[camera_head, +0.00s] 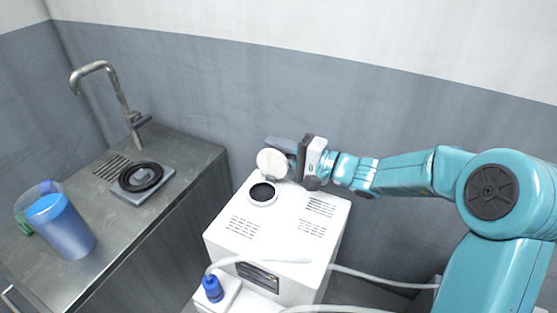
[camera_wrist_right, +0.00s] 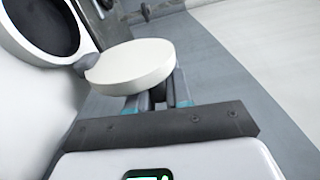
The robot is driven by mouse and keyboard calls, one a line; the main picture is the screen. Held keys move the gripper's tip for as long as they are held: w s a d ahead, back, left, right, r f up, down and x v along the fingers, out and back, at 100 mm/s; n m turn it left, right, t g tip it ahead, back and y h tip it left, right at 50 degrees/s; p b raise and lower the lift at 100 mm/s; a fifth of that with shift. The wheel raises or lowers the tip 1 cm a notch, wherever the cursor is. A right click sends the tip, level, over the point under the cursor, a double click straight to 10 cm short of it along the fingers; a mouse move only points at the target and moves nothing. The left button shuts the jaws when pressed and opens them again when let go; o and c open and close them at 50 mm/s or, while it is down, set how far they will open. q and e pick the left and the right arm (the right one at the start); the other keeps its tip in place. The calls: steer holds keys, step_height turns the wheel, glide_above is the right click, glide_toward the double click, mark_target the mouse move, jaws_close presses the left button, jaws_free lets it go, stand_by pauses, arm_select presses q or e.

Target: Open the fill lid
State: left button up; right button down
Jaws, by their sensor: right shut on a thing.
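The white machine (camera_head: 275,222) stands in the middle of the head view, with a round dark fill opening (camera_head: 262,192) in its top. The round white fill lid (camera_head: 272,162) stands raised behind the opening, tilted up on its hinge side. My right gripper (camera_head: 284,146) is at the lid's back right and is shut on it. In the right wrist view the lid (camera_wrist_right: 130,66) lies at the fingertips (camera_wrist_right: 158,92), and the dark opening (camera_wrist_right: 45,22) shows at upper left. The fingertips are partly hidden behind the lid. My left gripper is not in view.
A steel counter (camera_head: 190,160) at left holds a blue-filled jug (camera_head: 65,228), a black ring on a square plate (camera_head: 143,196) and a tap (camera_head: 130,110). A blue-capped bottle (camera_head: 212,288) and pale hoses (camera_head: 375,279) are at the machine's front. The grey wall is close behind.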

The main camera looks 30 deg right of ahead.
steer(key=c, duration=1.1)
jaws_free()
steer(key=b+v, duration=0.1)
steer(key=v, duration=1.5)
steer(key=shift+s+d, duration=0.15)
steer(key=shift+s, duration=0.1)
